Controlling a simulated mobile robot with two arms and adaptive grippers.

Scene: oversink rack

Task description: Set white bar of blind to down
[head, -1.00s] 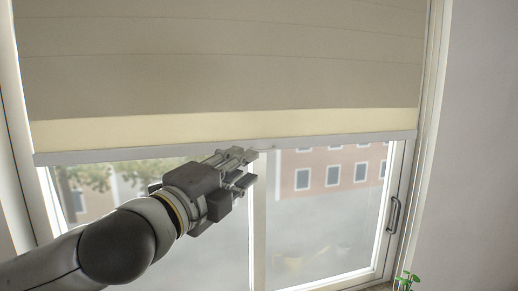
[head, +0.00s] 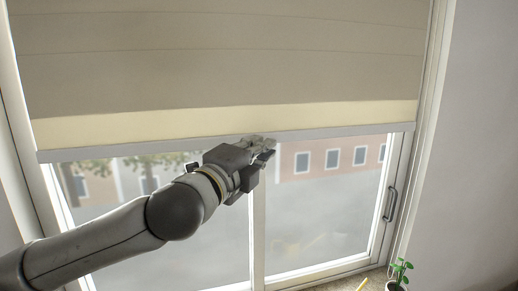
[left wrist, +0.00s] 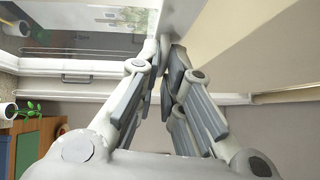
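The blind (head: 220,60) is partly lowered over the window, brown-grey with a cream strip at the bottom. Its white bar (head: 340,132) runs along the bottom edge, slightly slanted in the head view. My left gripper (head: 263,142) is at the bar's middle. In the left wrist view the left gripper (left wrist: 163,48) has its fingers close together at the edge of the white bar (left wrist: 179,16), seemingly pinching it. The contact itself is partly hidden by the fingers. My right gripper is not in view.
The window frame (head: 258,230) and a dark handle (head: 390,204) show below the blind. A small potted plant (head: 402,268) stands at the lower right on the sill. The wall at the right is bare. The space below the bar is clear apart from my left arm.

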